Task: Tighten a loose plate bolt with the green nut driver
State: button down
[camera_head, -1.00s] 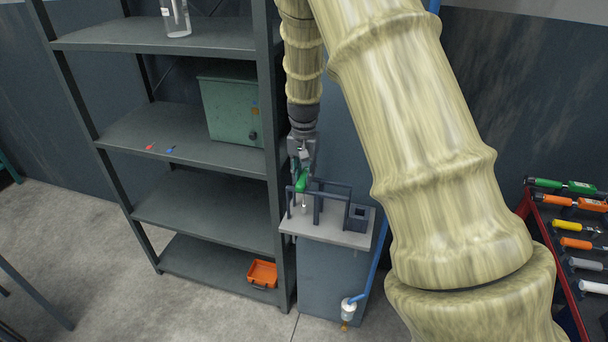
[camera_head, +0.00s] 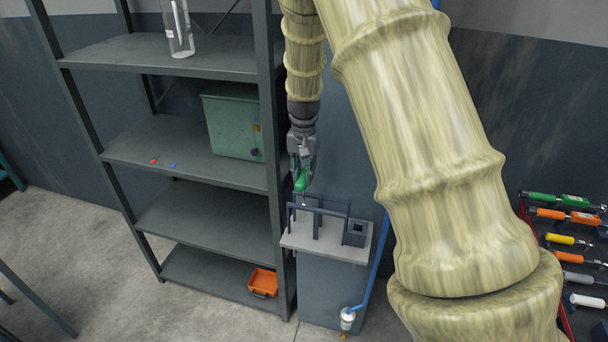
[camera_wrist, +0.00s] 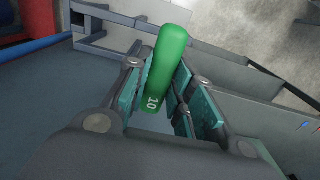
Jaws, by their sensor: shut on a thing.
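My gripper (camera_head: 303,170) is shut on the green nut driver (camera_head: 301,182), above the left part of a small bench fixture (camera_head: 318,209). The driver's shaft points down toward the fixture's left end; whether its tip touches anything is too small to tell. In the wrist view the green handle (camera_wrist: 165,65), marked 10, sits tilted between the teal finger pads (camera_wrist: 160,92). No plate bolt can be made out; the wrist view hides what is under the handle.
A grey shelf unit (camera_head: 200,54) stands close on the left, with a green box (camera_head: 233,127) and an orange bin (camera_head: 263,282). A rack of other drivers (camera_head: 555,240) stands at the right. A blue hose (camera_head: 379,262) runs down beside the bench.

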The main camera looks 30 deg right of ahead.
aim_at(304, 174)
jog(key=shift+r, duration=4.35)
